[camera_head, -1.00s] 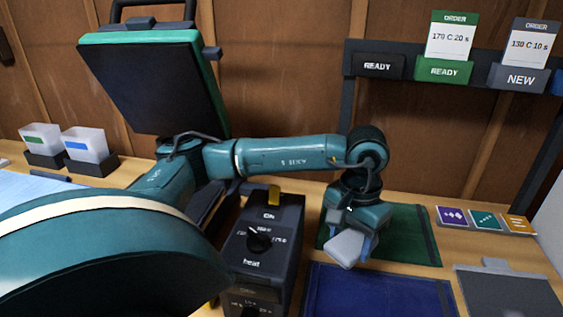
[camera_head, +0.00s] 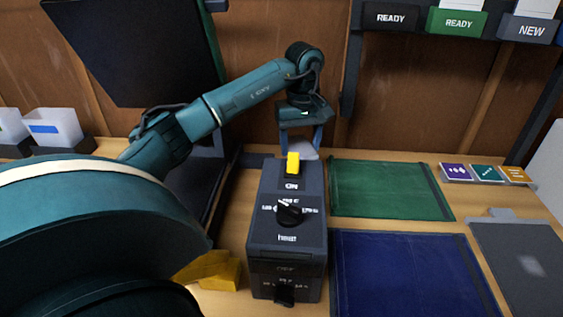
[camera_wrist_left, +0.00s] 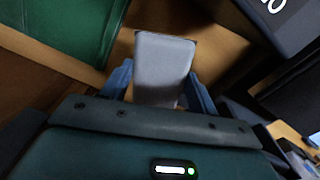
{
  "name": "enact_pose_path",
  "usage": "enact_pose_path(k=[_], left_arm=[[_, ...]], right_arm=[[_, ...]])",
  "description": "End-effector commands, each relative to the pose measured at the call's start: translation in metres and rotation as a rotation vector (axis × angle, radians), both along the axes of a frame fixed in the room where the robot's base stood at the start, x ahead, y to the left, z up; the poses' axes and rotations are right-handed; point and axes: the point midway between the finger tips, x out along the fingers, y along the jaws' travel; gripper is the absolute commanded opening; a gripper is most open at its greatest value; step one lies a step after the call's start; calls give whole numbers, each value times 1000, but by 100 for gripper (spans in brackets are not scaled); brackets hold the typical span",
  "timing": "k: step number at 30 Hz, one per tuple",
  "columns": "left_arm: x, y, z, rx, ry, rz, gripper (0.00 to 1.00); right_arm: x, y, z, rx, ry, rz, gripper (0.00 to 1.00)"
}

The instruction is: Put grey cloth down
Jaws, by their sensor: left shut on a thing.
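The grey cloth (camera_head: 305,152) is a small pale folded pad. My left gripper (camera_head: 300,143) is shut on it, behind the control box and left of the green mat's far edge. The box partly hides the cloth in the head view. In the left wrist view the cloth (camera_wrist_left: 164,68) sticks out between the blue fingers (camera_wrist_left: 161,88), over bare wood. I cannot tell whether it touches the bench. My right gripper is not in view.
The dark control box (camera_head: 287,240) has a yellow switch (camera_head: 293,163). A green mat (camera_head: 385,189) and a blue mat (camera_head: 410,275) lie right of it. A raised press lid (camera_head: 130,50) stands at left. Bare wood shows behind the green mat.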

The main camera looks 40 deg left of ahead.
Motion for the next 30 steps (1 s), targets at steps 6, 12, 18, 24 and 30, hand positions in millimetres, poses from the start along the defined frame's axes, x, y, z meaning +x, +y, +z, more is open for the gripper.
enact_pose_path(k=[6,12,18,24,30], left_arm=[[1,8,1,-8,8,35,38],[1,10,-10,-9,9,-7,38],[1,10,-48,-9,9,-7,38],[1,10,-66,-9,5,-8,38],[1,10,-91,-10,7,-7,38]], right_arm=[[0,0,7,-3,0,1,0],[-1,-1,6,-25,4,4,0],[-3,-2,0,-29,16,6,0],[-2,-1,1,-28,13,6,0],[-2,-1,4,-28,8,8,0]])
